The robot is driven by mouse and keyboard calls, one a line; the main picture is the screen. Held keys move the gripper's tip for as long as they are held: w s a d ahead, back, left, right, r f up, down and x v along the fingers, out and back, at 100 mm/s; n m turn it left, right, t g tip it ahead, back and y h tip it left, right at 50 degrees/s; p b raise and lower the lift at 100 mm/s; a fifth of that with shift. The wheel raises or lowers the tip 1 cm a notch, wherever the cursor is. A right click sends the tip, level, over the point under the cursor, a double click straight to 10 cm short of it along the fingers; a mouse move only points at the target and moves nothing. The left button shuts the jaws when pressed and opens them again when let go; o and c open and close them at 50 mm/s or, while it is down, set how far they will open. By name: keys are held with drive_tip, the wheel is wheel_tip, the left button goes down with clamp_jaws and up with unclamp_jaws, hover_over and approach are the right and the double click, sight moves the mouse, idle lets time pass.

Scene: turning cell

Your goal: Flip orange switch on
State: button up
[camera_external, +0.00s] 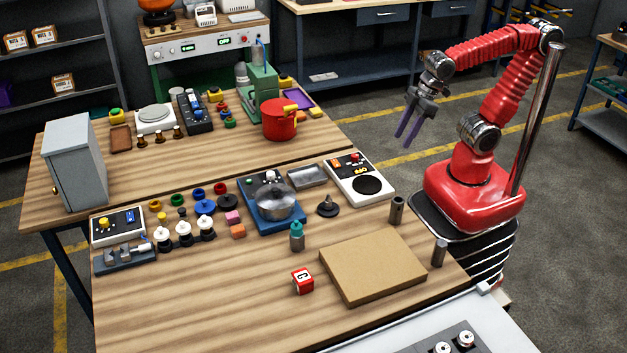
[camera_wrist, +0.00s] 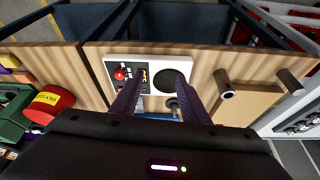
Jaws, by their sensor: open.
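A white control box (camera_external: 360,190) with a black disc, a dark panel and small red and yellow parts sits at the table's right side. In the wrist view the same white box (camera_wrist: 155,61) shows a red knob (camera_wrist: 121,74) on its dark panel; small parts beside it are too small to read. Another panel with a yellow knob (camera_external: 104,224) stands at the left end of the table. My gripper (camera_external: 404,139) is open and empty, raised beyond the table's right edge. Its fingers (camera_wrist: 159,82) overlap the white box in the wrist view.
A brown board (camera_external: 373,266) lies in front. A red pot (camera_external: 279,121) stands behind.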

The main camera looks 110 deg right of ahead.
drive_tip(key=shift+m+g, duration=0.3)
drive_tip(key=shift+g, duration=0.4)
drive_tip(key=w+d, duration=1.1)
drive_tip(key=shift+w+r, duration=0.1)
drive_tip(key=shift+w, duration=0.15)
clamp_jaws()
drive_tip(key=w+r, duration=0.1)
drive_tip(key=w+d+n, duration=0.1)
drive_tip(key=w+r+n, duration=0.1)
drive_tip(key=shift+w+d+r, duration=0.3)
drive_tip(key=shift+d+r, duration=0.05)
